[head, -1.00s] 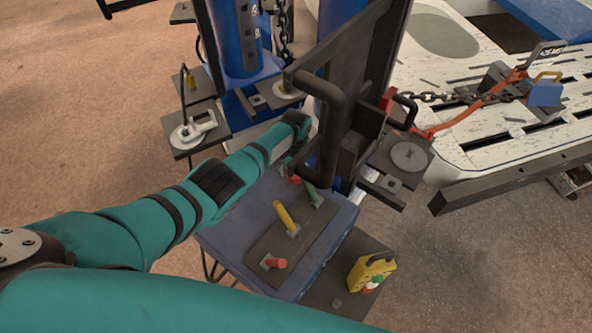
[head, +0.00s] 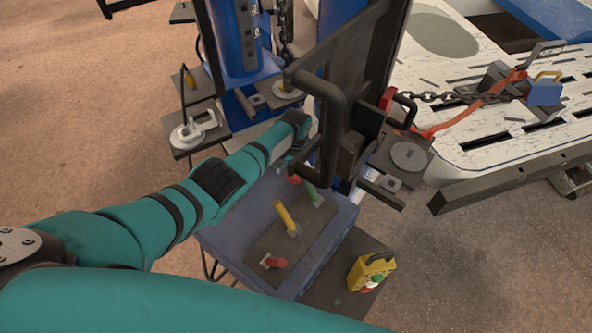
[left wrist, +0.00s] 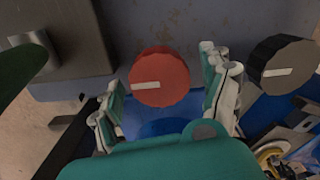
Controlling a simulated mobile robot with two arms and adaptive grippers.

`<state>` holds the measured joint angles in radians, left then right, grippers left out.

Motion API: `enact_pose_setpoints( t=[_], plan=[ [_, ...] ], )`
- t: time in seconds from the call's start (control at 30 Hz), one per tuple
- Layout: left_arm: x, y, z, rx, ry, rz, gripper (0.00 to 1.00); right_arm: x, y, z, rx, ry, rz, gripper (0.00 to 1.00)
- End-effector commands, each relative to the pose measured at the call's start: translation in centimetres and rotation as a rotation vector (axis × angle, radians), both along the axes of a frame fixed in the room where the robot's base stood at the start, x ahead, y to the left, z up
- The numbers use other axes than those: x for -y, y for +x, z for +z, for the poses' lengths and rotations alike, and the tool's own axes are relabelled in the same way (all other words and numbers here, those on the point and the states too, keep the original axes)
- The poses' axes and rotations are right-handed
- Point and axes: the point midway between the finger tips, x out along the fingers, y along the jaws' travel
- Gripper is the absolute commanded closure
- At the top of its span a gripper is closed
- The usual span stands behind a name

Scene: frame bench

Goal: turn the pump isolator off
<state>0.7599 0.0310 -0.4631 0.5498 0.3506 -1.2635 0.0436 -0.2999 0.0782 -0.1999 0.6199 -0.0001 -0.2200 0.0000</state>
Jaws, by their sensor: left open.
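A round red knob (left wrist: 172,65) with a pale pointer bar shows in the left wrist view, on the worn blue-grey panel face. Its bar lies nearly level, from the knob's left edge to its middle. I take this knob to be the pump isolator; no label is legible. My left gripper (left wrist: 161,72) is open, with one finger on each side of the knob; contact cannot be told. In the head view my left gripper (head: 298,149) is at the far side of the blue bench box, partly hidden behind a dark post and handle. My right gripper is not in view.
A black knob (left wrist: 285,65) with a pale bar sits right of the red one. Green (head: 312,194), yellow (head: 286,217) and red (head: 276,262) levers stand on the box top (head: 240,235). A yellow button box (head: 371,272) is in front at right.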

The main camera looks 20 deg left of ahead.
Motion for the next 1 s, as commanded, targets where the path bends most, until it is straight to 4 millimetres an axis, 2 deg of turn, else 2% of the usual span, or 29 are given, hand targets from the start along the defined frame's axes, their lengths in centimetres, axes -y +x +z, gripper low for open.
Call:
enact_pose_setpoints(
  t=[0.17,0.37,0.7,0.83,1.0],
  plan=[
    [0.0,0.0,0.2,0.000,0.000,-0.001,0.20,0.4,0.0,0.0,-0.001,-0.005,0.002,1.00],
    [0.0,0.0,2.0,0.002,-0.001,-0.002,0.20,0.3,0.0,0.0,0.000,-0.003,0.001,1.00],
    [0.0,0.1,8.8,0.004,-0.001,0.000,0.20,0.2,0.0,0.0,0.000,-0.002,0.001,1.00],
    [0.0,0.1,10.7,0.003,-0.001,0.000,0.20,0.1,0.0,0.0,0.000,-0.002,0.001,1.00],
    [0.0,0.0,11.9,0.001,0.000,0.000,0.20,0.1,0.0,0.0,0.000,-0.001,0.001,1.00]
  ],
)
